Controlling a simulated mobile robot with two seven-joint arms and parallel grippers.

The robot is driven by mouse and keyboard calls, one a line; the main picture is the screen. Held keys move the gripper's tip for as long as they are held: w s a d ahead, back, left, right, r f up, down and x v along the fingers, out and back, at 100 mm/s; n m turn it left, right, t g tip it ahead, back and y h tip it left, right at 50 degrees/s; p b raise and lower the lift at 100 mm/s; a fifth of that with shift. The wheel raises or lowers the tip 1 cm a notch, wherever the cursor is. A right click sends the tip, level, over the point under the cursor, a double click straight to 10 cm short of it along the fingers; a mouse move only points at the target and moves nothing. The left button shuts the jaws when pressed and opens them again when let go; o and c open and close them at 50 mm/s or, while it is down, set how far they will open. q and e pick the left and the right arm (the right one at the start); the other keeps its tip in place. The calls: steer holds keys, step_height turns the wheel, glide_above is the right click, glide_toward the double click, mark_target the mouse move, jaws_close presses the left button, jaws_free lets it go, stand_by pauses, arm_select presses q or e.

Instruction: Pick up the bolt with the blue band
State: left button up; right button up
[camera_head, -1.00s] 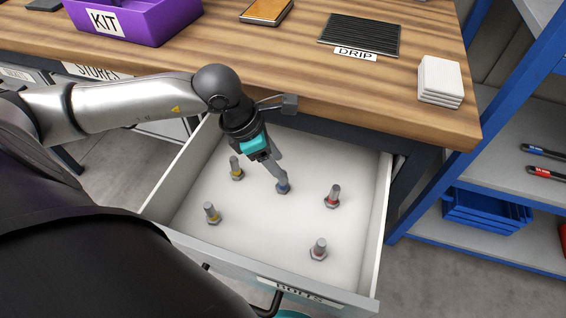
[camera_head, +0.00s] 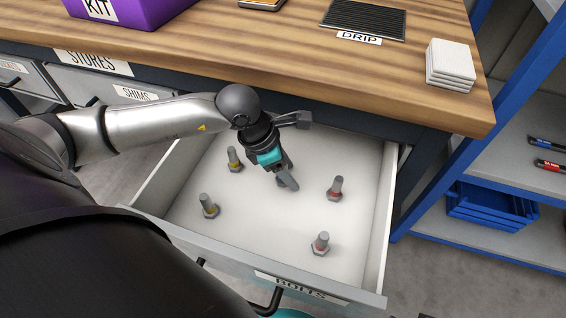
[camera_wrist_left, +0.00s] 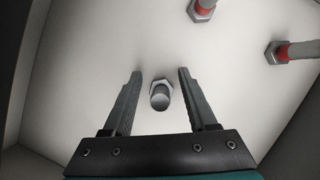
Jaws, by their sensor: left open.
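The bolt with the blue band stands upright in the open drawer; in the head view my left gripper (camera_head: 287,182) hides nearly all of it. In the left wrist view a grey bolt (camera_wrist_left: 160,95) is seen end-on between my open left fingers (camera_wrist_left: 158,74), with clear space on both sides. Its band is not visible from there, but its place matches the blue-banded bolt. My left gripper points down into the drawer and holds nothing.
Two red-banded bolts (camera_head: 336,188) (camera_head: 320,244) stand right of the gripper, two yellow-banded ones (camera_head: 234,159) (camera_head: 208,206) left. The drawer's walls (camera_head: 376,235) surround them. The worktop (camera_head: 210,52) overhangs the drawer's back. A blue shelf rack (camera_head: 440,140) stands at right.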

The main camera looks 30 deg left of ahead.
arm_select(q)
jaws_close()
stand_by(0.5)
stand_by(0.3)
